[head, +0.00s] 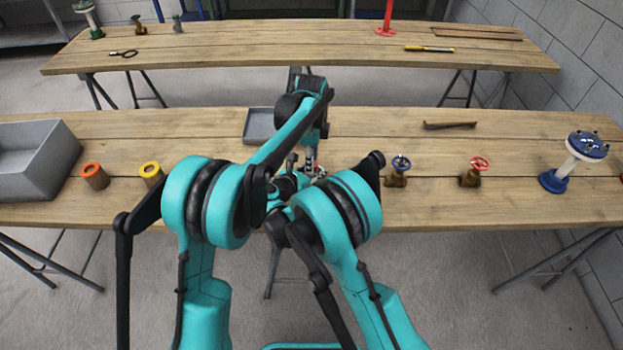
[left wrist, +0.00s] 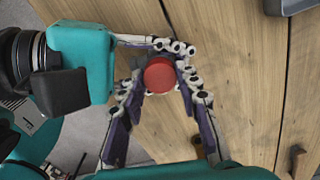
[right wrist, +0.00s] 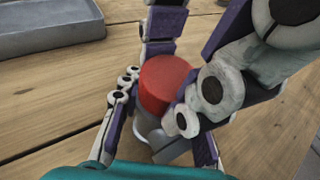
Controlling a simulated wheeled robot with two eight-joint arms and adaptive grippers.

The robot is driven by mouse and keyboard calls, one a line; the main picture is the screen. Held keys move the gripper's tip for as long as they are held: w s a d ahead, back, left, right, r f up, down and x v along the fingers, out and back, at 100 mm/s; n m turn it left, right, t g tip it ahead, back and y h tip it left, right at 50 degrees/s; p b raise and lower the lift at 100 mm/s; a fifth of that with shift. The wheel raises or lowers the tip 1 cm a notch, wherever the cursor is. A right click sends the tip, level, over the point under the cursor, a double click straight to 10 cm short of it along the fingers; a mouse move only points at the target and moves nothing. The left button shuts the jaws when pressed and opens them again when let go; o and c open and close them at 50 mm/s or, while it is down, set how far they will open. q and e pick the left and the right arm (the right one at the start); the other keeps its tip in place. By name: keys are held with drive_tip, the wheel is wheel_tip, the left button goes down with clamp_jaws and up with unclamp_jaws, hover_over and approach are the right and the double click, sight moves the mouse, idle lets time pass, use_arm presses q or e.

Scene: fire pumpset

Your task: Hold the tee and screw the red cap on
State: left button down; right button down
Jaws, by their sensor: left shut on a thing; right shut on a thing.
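The red cap (left wrist: 160,75) is seen from above in the left wrist view, between the fingers of my left gripper (left wrist: 160,82). In the right wrist view the cap (right wrist: 166,82) sits upright on top of a grey metal tee (right wrist: 148,128). My right gripper (right wrist: 160,122) has its fingers around the tee, below the cap. The left gripper's fingers flank the cap from above. Both grippers are shut on their parts. The lower tee and the joint between cap and tee are mostly hidden by fingers. In the head view my arms largely cover them.
A grey tray (head: 260,126) lies behind my grippers, and a grey bin (head: 35,160) stands at the left. Orange (head: 95,176) and yellow (head: 152,173) ringed parts stand on the left. Blue-wheel (head: 398,172) and red-wheel (head: 474,172) valves stand on the right.

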use_arm(q)
drive_tip(key=c, duration=1)
unclamp_jaws()
wheel_tip(320, 180, up, 12)
use_arm(e)
drive_tip(key=c, duration=1)
unclamp_jaws()
